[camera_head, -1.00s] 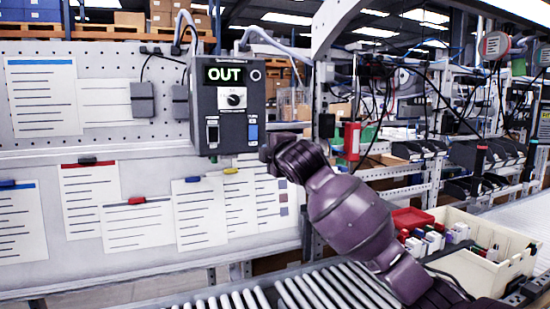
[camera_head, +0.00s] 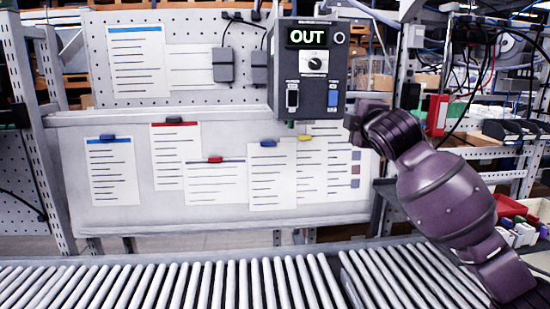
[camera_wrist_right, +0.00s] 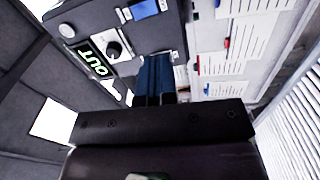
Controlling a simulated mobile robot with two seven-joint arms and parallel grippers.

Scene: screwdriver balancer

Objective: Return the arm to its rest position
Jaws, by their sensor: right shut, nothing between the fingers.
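My right arm (camera_head: 445,195) is purple and reaches in from the right side of the head view. Its wrist end is just right of and below the control box (camera_head: 309,70), a dark box whose display reads OUT. In the right wrist view my right gripper (camera_wrist_right: 155,68) is shut, its dark blue fingers together with nothing between them. The control box also shows there (camera_wrist_right: 75,32), beyond and left of the fingers. In the head view the fingers are hidden or too small to make out. My left gripper is not in view.
A roller conveyor (camera_head: 190,285) runs along the front. A panel with pinned papers (camera_head: 272,175) stands behind it. Hanging cables and a red device (camera_head: 437,115) are at the right. A box of coloured items (camera_head: 520,225) sits beyond my arm.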

